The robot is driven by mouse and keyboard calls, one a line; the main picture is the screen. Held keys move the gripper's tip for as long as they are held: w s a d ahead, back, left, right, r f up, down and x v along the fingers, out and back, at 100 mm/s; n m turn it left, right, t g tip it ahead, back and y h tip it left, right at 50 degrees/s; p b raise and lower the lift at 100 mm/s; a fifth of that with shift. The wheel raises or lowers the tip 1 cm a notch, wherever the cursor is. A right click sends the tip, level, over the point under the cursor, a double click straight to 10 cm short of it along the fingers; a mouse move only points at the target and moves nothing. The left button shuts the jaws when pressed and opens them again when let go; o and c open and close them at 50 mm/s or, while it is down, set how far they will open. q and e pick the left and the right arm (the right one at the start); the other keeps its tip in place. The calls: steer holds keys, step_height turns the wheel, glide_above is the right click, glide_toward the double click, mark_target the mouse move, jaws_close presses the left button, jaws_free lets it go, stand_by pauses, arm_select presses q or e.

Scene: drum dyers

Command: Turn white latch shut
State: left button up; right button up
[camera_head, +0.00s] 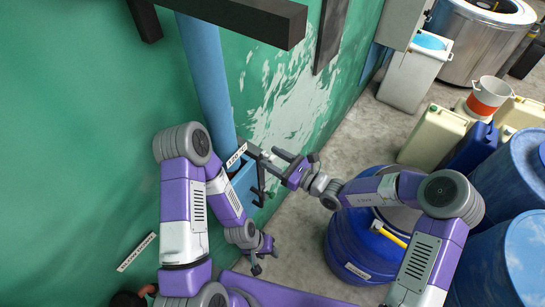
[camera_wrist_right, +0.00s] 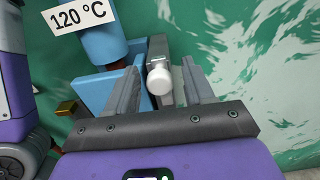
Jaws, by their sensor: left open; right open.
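The white latch shows in the right wrist view as a rounded white knob (camera_wrist_right: 160,84) in front of a dark grey bar beside the blue pipe fitting. My right gripper (camera_wrist_right: 163,72) is open with one finger on each side of the knob; contact is not clear. In the head view my right gripper (camera_head: 268,164) reaches left to the fitting at the green wall, and the latch is too small to make out there. My left gripper (camera_head: 263,252) is open and empty, low beside the wall, apart from the latch.
A blue pipe (camera_head: 207,75) runs down the wall to a blue box fitting (camera_head: 244,180) with a "120 °C" label (camera_wrist_right: 79,15). A dark beam (camera_head: 250,20) juts out above. A blue drum (camera_head: 360,245) stands under my right arm. Jerrycans and more drums stand at right.

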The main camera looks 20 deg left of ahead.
steer(key=shift+a, duration=0.3)
jaws_close()
stand_by(0.3)
